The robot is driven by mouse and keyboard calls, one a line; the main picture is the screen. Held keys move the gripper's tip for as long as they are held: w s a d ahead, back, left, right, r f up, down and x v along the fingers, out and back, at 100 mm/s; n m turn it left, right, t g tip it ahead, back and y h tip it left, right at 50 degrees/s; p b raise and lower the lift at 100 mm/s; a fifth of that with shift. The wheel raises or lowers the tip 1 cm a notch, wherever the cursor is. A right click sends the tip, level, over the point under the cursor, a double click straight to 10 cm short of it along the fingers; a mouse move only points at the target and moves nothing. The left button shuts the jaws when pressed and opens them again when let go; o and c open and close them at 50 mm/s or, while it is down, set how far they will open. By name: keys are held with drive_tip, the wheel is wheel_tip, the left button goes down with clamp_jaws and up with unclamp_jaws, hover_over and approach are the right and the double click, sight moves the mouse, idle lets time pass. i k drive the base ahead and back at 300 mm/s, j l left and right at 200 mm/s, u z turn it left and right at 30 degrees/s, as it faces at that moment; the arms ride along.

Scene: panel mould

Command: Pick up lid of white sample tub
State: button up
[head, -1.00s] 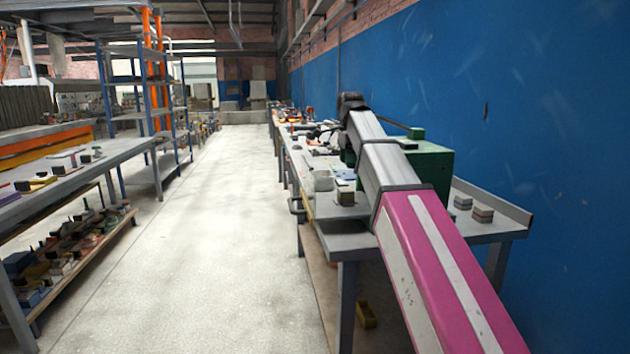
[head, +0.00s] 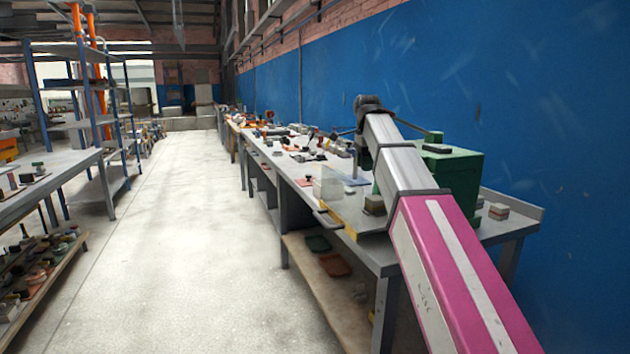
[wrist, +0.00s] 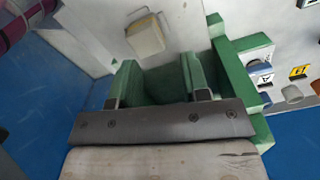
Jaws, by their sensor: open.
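A pale, box-like thing (head: 328,187), which may be the white sample tub, stands near the front edge of the right-hand bench. I cannot make out a separate lid on it. In the wrist view my gripper (wrist: 160,76) is open, with two fingers apart and nothing seen held between them. A beige block (wrist: 145,37) lies beyond the fingertips, apart from them. In the head view my arm reaches out over the bench, and the gripper's fingertips cannot be made out there.
A large green box (head: 455,180) stands on the bench (head: 400,262) beside my arm. Small blocks (head: 373,204) and many small items lie along the bench. The blue wall (head: 540,100) closes the right side. The pale aisle floor (head: 190,230) is clear; a shelf rack (head: 85,110) stands left.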

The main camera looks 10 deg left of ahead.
sight(308, 182)
drive_tip(key=j+z, duration=0.3)
drive_tip(key=j, duration=0.45)
drive_tip(key=k+j+z, duration=0.15)
drive_tip(key=j+z, duration=0.15)
drive_tip(key=j, duration=0.4)
drive_tip(key=i+j+z, duration=0.15)
drive_tip(key=j, duration=0.5)
drive_tip(key=i+j+z, duration=0.2)
drive_tip(key=j, duration=0.4)
drive_tip(key=j+z, duration=0.15)
drive_tip(key=j, duration=0.5)
drive_tip(key=i+j+u, duration=0.1)
drive_tip(key=j+u, duration=0.2)
drive_tip(key=i+j+u, duration=0.25)
drive_tip(key=j, duration=0.15)
drive_tip(key=j+u, duration=0.3)
drive_tip(key=i, duration=0.05)
